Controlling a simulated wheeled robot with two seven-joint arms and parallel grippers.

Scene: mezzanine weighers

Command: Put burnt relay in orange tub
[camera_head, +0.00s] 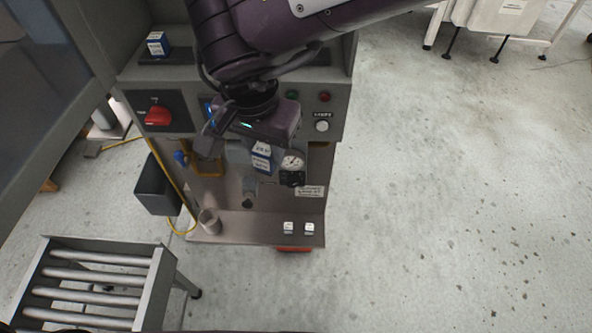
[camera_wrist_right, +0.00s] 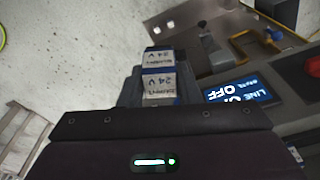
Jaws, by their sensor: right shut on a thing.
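My right gripper (camera_head: 256,148) is shut on a small white and blue relay (camera_head: 262,158), held in front of the grey machine. In the right wrist view the held relay (camera_wrist_right: 158,76) sits between the fingers, with upside-down labels that show "24 V" and seem to read "BURNT". An orange-red thing (camera_head: 294,249) shows just below the machine's front ledge. I cannot tell whether it is the orange tub; most of it is hidden. My left gripper is not in view.
A similar blue and white box (camera_head: 157,44) stands on top of the machine (camera_head: 334,110). The front ledge (camera_head: 255,231) bears a metal cup (camera_head: 209,222) and two white buttons. A roller stand (camera_head: 157,287) is at lower left. The floor at right is clear.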

